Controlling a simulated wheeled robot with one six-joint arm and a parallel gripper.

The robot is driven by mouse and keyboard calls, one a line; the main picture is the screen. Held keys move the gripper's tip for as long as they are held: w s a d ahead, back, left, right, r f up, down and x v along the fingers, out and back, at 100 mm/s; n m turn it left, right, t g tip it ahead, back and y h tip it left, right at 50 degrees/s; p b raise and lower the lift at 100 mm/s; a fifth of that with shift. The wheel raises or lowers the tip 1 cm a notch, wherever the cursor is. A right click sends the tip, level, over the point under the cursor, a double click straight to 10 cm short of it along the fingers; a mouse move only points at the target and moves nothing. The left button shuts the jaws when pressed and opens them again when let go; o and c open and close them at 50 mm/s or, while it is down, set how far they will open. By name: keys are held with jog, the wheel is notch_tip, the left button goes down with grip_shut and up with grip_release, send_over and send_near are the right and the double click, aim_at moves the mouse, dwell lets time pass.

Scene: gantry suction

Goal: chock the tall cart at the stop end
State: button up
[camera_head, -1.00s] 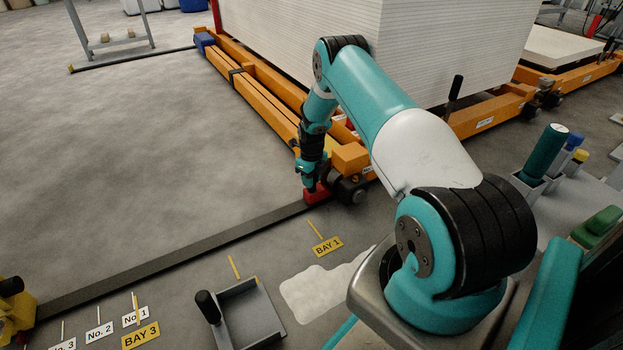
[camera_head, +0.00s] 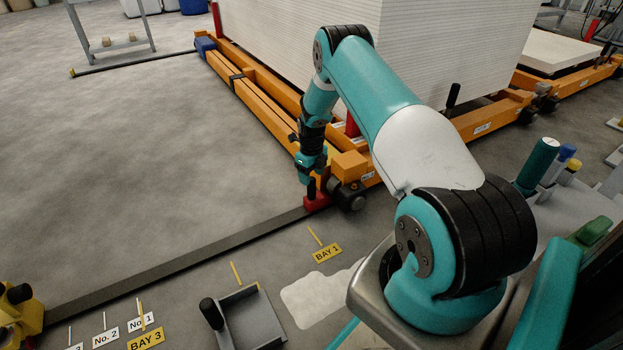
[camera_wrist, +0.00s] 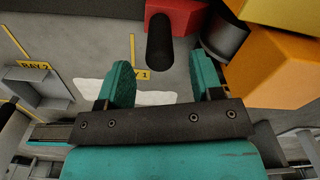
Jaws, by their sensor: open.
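The tall cart (camera_head: 270,88) has an orange frame and carries a high white stack (camera_head: 430,50). A red chock (camera_head: 316,202) with an upright black handle sits on the dark floor rail, beside the cart's near corner wheel (camera_head: 357,201). In the wrist view the red chock (camera_wrist: 174,16) and its black handle (camera_wrist: 160,42) lie beyond the fingertips, left of the wheel (camera_wrist: 224,38). Whether the chock touches the wheel is unclear. My gripper (camera_head: 309,176) is just above the handle. In the wrist view my gripper (camera_wrist: 164,82) is open and empty, the handle clear of its fingers.
A dark rail (camera_head: 180,268) crosses the floor to a yellow stop (camera_head: 22,310) at lower left. A grey tray (camera_head: 250,318) with a black handle stands near the BAY 1 sign (camera_head: 327,252). A lower orange cart (camera_head: 585,75) is at right.

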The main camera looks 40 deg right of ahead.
notch_tip(320, 180, up, 12)
jog(key=p, duration=0.5)
jog(key=shift+f, duration=0.15)
jog(key=w+a+r+n+p, duration=0.1)
jog(key=a+r+n+p, duration=0.3)
jog(key=a+r+n, duration=1.05)
jog(key=s+a+r+n+t+y+p, duration=0.1)
jog(key=s+a+r+n, duration=0.2)
jog(key=a+r, duration=0.4)
jog(key=s+a+r+n+y+p, duration=0.1)
jog(key=s+a+r+n+p, duration=0.25)
jog(key=r, duration=0.55)
jog(key=s+a+r+n+y+p, duration=0.1)
jog(key=s+a+r+n, duration=0.35)
jog(key=s+n, duration=0.3)
jog(key=s+a+r+n+g+p, duration=0.1)
jog(key=s+a+r+n, duration=0.3)
jog(key=s+a+n, duration=0.4)
jog(key=s+a+r+n+y+p, duration=0.1)
jog(key=s+a+r+n+p, duration=0.2)
jog(key=s+n, duration=0.45)
notch_tip(320, 180, up, 39)
jog(key=s+m+p, duration=0.1)
jog(key=p, duration=3.5)
jog(key=shift+s+d+m, duration=0.2)
jog(key=shift+d+m, duration=0.05)
jog(key=shift+m, duration=0.05)
